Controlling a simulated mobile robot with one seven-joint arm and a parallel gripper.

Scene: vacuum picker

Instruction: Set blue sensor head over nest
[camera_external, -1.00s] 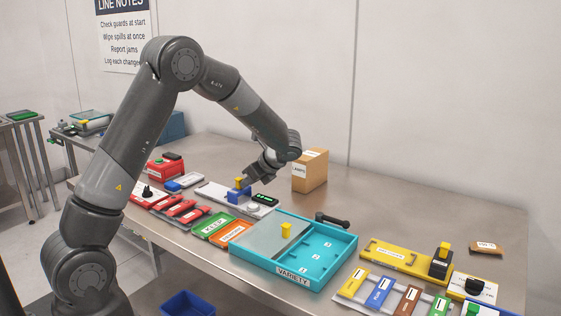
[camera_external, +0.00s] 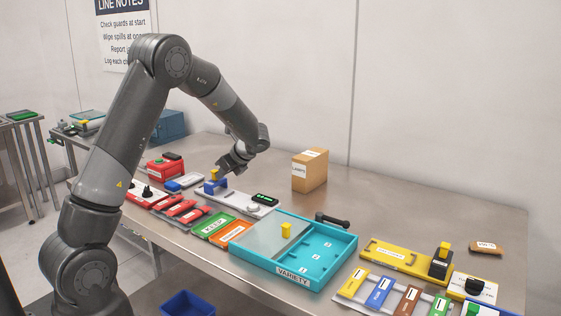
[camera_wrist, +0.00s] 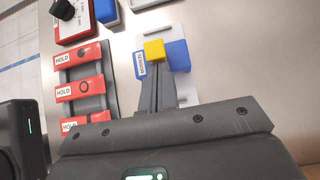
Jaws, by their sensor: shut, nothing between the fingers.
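The blue sensor head (camera_external: 216,187) with a yellow block (camera_external: 214,175) on top sits near the left end of a pale plate (camera_external: 238,200). In the wrist view the blue head (camera_wrist: 178,55) and yellow block (camera_wrist: 154,50) lie just beyond my fingertips. My gripper (camera_external: 222,171) is shut and empty, its tips against or very near the yellow block's right side; contact cannot be told. A round grey disc (camera_external: 253,209) and a dark display with green digits (camera_external: 263,199) are at the plate's right end. I cannot tell which part is the nest.
Red HOLD pieces (camera_external: 181,208) lie in front of the plate, with green and orange trays (camera_external: 237,233) to their right. A turquoise VARIETY tray (camera_external: 340,268) is farther right. A cardboard box (camera_external: 310,171) stands behind. The table behind the plate is clear.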

